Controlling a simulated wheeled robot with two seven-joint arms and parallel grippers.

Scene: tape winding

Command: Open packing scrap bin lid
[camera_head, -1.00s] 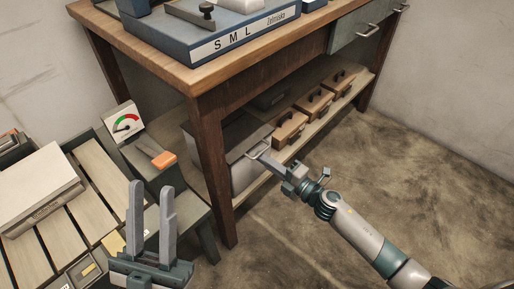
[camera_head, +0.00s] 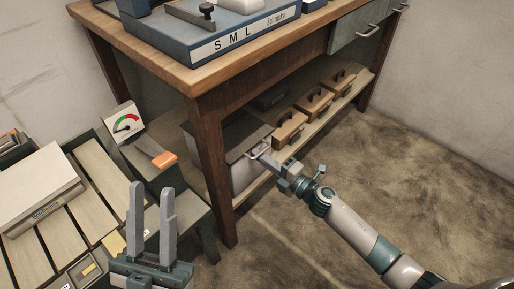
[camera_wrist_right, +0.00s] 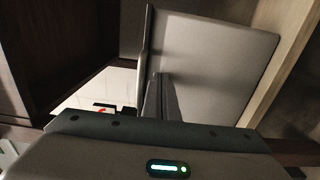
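The packing scrap bin (camera_head: 250,173) is a grey box on the lower shelf of the workbench, with a grey lid (camera_head: 228,130) and a pale bar handle (camera_head: 258,149) at its front edge. My right gripper (camera_head: 262,156) reaches in from the lower right and appears shut on the handle. The right wrist view shows its fingers (camera_wrist_right: 160,97) close together beside a large grey panel; the handle is hidden there. The lid looks down or nearly so; a small lift cannot be told. My left gripper (camera_head: 152,190) is open and empty at the lower left, fingers pointing up.
Several small wooden boxes (camera_head: 314,99) stand on the shelf to the right of the bin. A table leg (camera_head: 212,170) stands just left of it. The floor at right is clear.

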